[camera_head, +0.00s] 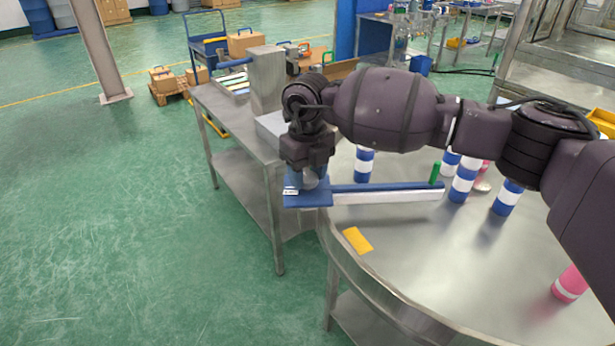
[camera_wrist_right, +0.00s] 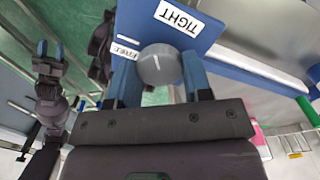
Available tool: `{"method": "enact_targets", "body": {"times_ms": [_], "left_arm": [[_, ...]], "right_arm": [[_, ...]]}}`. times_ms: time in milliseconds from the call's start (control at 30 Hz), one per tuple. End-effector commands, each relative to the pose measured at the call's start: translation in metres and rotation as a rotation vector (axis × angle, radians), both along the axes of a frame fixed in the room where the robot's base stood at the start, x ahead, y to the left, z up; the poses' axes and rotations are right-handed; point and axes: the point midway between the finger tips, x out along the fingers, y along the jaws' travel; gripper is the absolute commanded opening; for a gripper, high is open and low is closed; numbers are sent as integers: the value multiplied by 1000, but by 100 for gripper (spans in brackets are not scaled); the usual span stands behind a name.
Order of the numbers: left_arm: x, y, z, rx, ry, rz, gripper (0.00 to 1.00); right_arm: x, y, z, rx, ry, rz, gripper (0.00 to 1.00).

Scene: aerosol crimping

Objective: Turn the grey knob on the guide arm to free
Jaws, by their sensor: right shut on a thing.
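The guide arm (camera_head: 388,195) is a blue and white bar reaching out over the round steel table, with a blue plate (camera_head: 318,201) at its left end. The grey knob (camera_wrist_right: 158,66) sits on this plate, between the two blue fingers of my right gripper (camera_wrist_right: 160,82). The right gripper is shut on the knob, from above in the head view (camera_head: 308,180). A TIGHT label (camera_wrist_right: 179,18) and a partly covered FREE label (camera_wrist_right: 125,49) are on the plate. Which label the knob points to is unclear. My left gripper (camera_wrist_right: 49,49) shows only in the wrist view, its fingers apart and empty.
Several blue and white cans, one of them (camera_head: 364,164), stand on the round table (camera_head: 420,260) behind and beside the guide arm. A green post (camera_head: 435,173) stands at the bar's right end. A yellow card (camera_head: 357,240) lies near the front edge. A pink can (camera_head: 569,285) is at right.

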Motion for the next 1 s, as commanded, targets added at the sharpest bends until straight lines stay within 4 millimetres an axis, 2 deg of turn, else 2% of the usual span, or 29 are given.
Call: {"method": "enact_targets", "body": {"times_ms": [633, 800, 1000], "left_arm": [[-15, 1, -42, 0, 48, 4, 43], [-15, 1, -47, 0, 53, 3, 43], [-7, -1, -43, -1, 34, -2, 43]], "right_arm": [[1, 0, -1, 1, -3, 602, 22], [1, 0, -1, 2, -1, 732, 22], [1, 0, 0, 2, -3, 842, 22]]}}
